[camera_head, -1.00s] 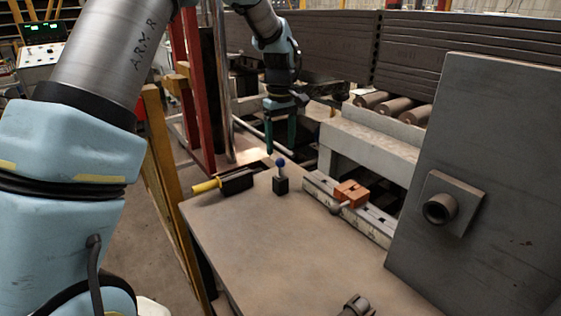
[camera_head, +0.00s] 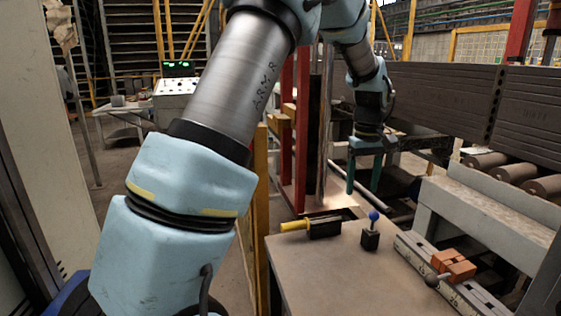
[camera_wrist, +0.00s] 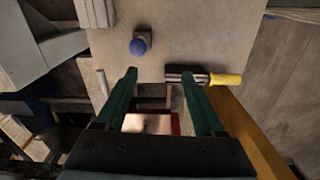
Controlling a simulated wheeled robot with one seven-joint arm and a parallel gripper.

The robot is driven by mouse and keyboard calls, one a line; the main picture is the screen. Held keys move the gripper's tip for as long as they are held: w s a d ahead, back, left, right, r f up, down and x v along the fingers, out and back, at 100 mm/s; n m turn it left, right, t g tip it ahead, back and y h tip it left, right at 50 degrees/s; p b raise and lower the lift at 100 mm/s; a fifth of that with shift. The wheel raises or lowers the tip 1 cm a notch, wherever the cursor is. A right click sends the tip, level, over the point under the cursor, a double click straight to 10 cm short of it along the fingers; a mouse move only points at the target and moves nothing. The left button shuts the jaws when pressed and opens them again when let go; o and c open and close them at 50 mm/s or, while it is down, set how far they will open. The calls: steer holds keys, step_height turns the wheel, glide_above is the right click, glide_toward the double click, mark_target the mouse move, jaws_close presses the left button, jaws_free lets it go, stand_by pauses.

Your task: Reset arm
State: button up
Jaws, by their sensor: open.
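My gripper (camera_head: 363,178) hangs from my arm above the far end of the brown table (camera_head: 330,272), its two green fingers pointing down. In the wrist view the green fingers (camera_wrist: 161,88) are spread apart with nothing between them. A blue-knobbed black block (camera_head: 370,237) stands on the table, apart from the gripper; its blue ball (camera_wrist: 138,46) shows ahead of the fingers in the wrist view. A black tool with a yellow handle (camera_head: 297,226) lies at the table's far left edge; its yellow handle (camera_wrist: 226,80) is right of the fingers in the wrist view.
A rail with an orange block (camera_head: 455,264) runs along the table's right side. Red posts (camera_head: 303,130) and a yellow post (camera_head: 262,190) stand close to my arm. Rollers (camera_head: 520,173) and dark stacked panels (camera_head: 440,100) are at the right. The front of the table is clear.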

steer(key=s+a+m, duration=0.1)
steer(key=s+a, duration=0.1)
steer(key=a, duration=1.7)
steer(key=s+a+f+m+t, duration=0.1)
steer(key=s+a+f, duration=0.2)
steer(key=s+a, duration=0.6)
steer(key=a, duration=0.4)
steer(key=shift+s+a+f, duration=0.3)
steer(key=shift+s+f, duration=0.05)
steer(key=shift+s, duration=0.05)
